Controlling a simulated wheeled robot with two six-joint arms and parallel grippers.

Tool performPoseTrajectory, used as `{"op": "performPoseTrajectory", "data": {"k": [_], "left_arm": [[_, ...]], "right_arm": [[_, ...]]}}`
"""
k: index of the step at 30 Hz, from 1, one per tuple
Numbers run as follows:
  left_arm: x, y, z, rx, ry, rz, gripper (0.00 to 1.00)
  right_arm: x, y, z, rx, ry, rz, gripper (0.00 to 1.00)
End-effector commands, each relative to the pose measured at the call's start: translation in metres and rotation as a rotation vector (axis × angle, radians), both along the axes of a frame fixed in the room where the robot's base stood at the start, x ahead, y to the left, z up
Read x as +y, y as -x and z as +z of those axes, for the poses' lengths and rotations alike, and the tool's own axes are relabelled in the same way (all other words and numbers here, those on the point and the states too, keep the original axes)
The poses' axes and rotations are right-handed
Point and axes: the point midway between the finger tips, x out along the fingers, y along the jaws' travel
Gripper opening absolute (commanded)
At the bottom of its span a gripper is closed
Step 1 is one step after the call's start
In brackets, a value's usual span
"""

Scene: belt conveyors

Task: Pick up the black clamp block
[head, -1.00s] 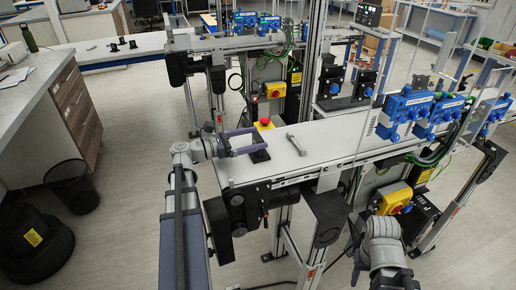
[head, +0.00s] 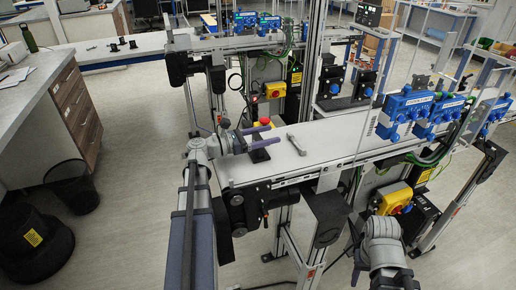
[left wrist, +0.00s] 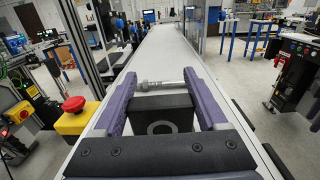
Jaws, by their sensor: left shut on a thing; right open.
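The black clamp block (head: 260,155) is at the near left end of the grey conveyor belt. In the left wrist view the block (left wrist: 160,104), with a round hole in its near face, sits between the two purple fingers. My left gripper (head: 268,134) is shut on it, one finger along each side. I cannot tell whether the block is clear of the belt.
A metal bolt (head: 296,144) lies on the belt (head: 335,134) just beyond the block. A red emergency button (left wrist: 74,104) on a yellow box stands beside the belt on the left in the wrist view. Blue valve units (head: 408,106) line the far side. The belt further along is clear.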

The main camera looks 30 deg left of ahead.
Motion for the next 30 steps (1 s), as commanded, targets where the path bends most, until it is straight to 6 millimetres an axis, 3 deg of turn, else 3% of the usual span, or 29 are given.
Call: {"op": "performPoseTrajectory", "data": {"k": [2, 13, 23, 30], "left_arm": [[0.000, 0.000, 0.000, 0.000, 0.000, 0.000, 0.52], [0.000, 0.000, 0.000, 0.000, 0.000, 0.000, 0.10], [0.000, 0.000, 0.003, 0.000, 0.000, 0.000, 0.10], [0.000, 0.000, 0.023, 0.000, 0.000, 0.000, 0.10]], "right_arm": [[0.000, 0.000, 0.000, 0.000, 0.000, 0.000, 0.50], [0.000, 0.000, 0.000, 0.000, 0.000, 0.000, 0.50], [0.000, 0.000, 0.003, 0.000, 0.000, 0.000, 0.50], [0.000, 0.000, 0.023, 0.000, 0.000, 0.000, 0.50]]}}
